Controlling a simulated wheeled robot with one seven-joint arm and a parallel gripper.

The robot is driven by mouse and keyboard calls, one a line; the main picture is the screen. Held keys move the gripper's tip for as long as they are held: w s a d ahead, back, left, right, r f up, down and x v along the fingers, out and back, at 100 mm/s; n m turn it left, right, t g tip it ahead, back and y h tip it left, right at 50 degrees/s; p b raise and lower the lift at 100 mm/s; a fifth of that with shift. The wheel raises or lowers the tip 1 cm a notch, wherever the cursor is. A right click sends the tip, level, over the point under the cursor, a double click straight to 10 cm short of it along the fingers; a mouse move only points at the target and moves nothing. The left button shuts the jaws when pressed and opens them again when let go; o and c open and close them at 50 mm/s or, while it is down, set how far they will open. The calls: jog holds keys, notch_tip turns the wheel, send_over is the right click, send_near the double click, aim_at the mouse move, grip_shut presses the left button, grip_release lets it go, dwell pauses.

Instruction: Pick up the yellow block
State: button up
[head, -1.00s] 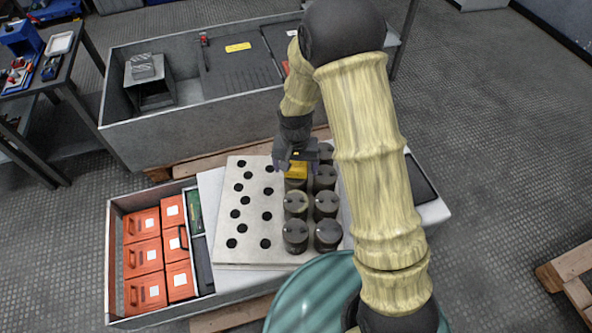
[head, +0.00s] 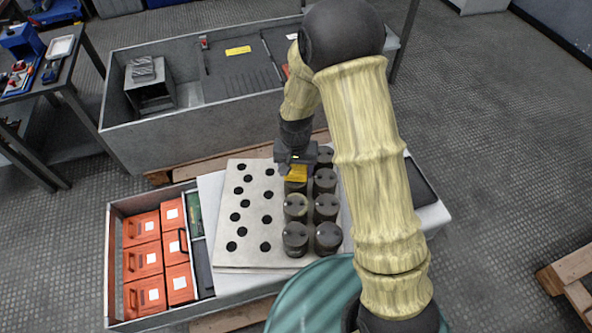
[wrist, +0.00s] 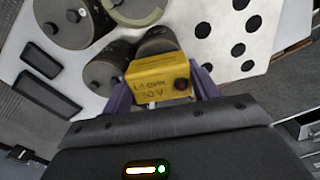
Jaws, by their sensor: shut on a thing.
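The yellow block (wrist: 158,80) has dark lettering and a dark round spot on its face. In the wrist view it sits between the two purple fingers of my gripper (wrist: 160,92), which is shut on it. In the head view the yellow block (head: 296,173) shows just below my gripper (head: 293,168), over the column of dark cylinders on the board. A dark cylinder (wrist: 158,42) is right behind the block in the wrist view. I cannot tell whether the block touches it.
Several dark capacitors (head: 327,238) stand on the right part of a pale board with round holes (head: 256,200). A grey crate of orange boxes (head: 143,259) is at left. A large grey bin (head: 190,140) stands behind. In the wrist view, two black bars (wrist: 40,62) lie at left.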

aim_at(296, 168)
jog(key=shift+r, duration=0.15)
notch_tip(296, 168, up, 10)
jog(key=p, duration=0.3)
dwell(0.4)
jog(key=w+d+f, duration=0.2)
jog(key=d+f, duration=0.2)
jog(key=d, duration=0.2)
jog(key=w+d+f+n, duration=0.1)
jog(key=w+d+f, duration=0.1)
jog(key=d+f, duration=0.2)
jog(key=d, duration=0.3)
jog(key=shift+d+f, duration=0.15)
jog(key=shift+d, duration=0.15)
jog(key=shift+w, duration=0.1)
